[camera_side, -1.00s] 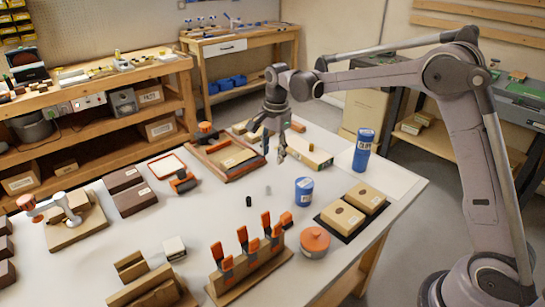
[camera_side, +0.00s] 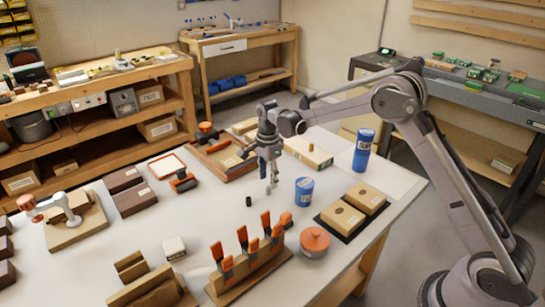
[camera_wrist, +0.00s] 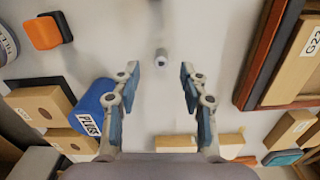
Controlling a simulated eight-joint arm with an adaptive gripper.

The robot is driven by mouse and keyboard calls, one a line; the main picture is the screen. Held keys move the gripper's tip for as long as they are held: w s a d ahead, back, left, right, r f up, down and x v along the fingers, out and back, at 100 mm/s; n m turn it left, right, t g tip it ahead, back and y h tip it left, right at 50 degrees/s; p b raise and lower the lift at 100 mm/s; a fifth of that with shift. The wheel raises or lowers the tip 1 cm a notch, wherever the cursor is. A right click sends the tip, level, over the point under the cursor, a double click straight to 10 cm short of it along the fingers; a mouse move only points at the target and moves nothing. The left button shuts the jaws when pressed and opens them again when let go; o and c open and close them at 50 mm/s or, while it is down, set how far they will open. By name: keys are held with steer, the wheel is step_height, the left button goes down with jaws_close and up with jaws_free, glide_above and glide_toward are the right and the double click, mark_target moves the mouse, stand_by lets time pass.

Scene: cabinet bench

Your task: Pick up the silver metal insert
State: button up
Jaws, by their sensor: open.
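The silver metal insert (camera_wrist: 161,57) is a small upright cylinder with a dark hole in its top. It stands on the pale bench top. In the wrist view it lies centred between my fingers sideways, just beyond their tips. My gripper (camera_wrist: 160,80) is open and empty, fingers spread to either side; it points down at the bench in the side view (camera_side: 271,186). There the insert is hard to tell apart from the fingertips. A small black cylinder (camera_side: 249,201) stands to the left of the gripper.
A blue can (camera_side: 304,191) stands close on the right, also in the wrist view (camera_wrist: 92,108). Orange-handled clamps (camera_side: 242,240) stand in front. A wood-framed tray (camera_side: 220,158) lies behind left. Two cardboard boxes (camera_side: 343,216) sit at right. Bare bench surrounds the insert.

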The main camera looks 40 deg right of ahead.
mark_target(268, 186)
steer(key=shift+w+f, duration=0.1)
steer(key=shift+f, duration=1.85)
jaws_close()
steer(key=shift+r, duration=0.15)
